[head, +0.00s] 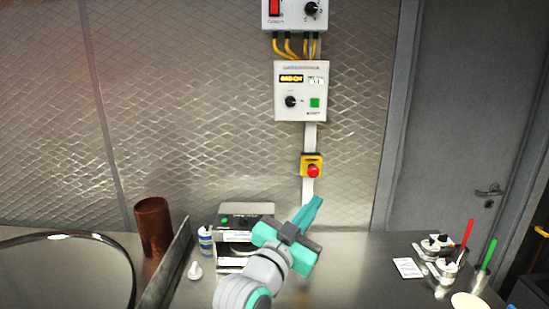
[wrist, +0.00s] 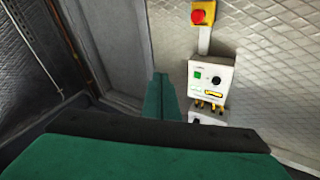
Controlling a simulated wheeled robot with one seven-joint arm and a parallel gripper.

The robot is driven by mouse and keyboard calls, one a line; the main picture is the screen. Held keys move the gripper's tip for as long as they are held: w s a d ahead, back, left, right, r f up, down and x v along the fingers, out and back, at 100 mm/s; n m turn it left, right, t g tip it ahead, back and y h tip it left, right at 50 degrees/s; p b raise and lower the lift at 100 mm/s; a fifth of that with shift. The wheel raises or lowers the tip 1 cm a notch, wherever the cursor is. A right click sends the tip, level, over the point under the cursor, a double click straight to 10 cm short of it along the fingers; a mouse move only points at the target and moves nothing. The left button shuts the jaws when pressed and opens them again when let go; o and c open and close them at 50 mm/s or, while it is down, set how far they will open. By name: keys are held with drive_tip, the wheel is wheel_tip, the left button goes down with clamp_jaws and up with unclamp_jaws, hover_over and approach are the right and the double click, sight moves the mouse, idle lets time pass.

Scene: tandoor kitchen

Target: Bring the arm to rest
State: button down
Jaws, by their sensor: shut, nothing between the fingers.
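My gripper (head: 311,209) is raised over the steel counter (head: 350,268) in the head view, with its teal fingers pointing up and to the right. The fingers are closed together with nothing between them. In the wrist view the green fingers (wrist: 161,97) also meet, with the wall panel behind them. My gripper appears apart from the wall and the things on it. Part of the counter and the device behind my arm are hidden by it.
A control box (head: 301,91) and a red emergency button (head: 313,171) are on the wall. A device (head: 238,222), a bottle (head: 205,241) and a brown cylinder (head: 153,228) stand left. Spice containers (head: 437,245) and a card (head: 408,268) are right. A door (head: 465,130) is behind.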

drive_tip(key=s+a+f+n+t+y, duration=0.1)
drive_tip(key=s+a+f+n+y, duration=0.15)
drive_tip(key=f, duration=0.75)
drive_tip(key=s+a+f+n+y, duration=0.1)
drive_tip(key=f+n+y, duration=0.15)
drive_tip(key=f, duration=0.75)
drive_tip(key=s+a+f+n+y, duration=0.35)
drive_tip(key=s+f, duration=0.65)
drive_tip(key=f, duration=0.5)
drive_tip(key=s+a+f+n+g+y, duration=0.1)
drive_tip(key=s+f, duration=0.3)
drive_tip(key=s, duration=0.3)
drive_tip(key=s+f+n+y, duration=0.1)
drive_tip(key=s+f, duration=0.3)
drive_tip(key=s, duration=0.4)
drive_tip(key=s+m+g, duration=0.1)
drive_tip(key=s, duration=1.5)
drive_tip(key=shift+s+a+r, duration=0.25)
drive_tip(key=shift+s+r, duration=0.05)
drive_tip(key=shift+s, duration=0.1)
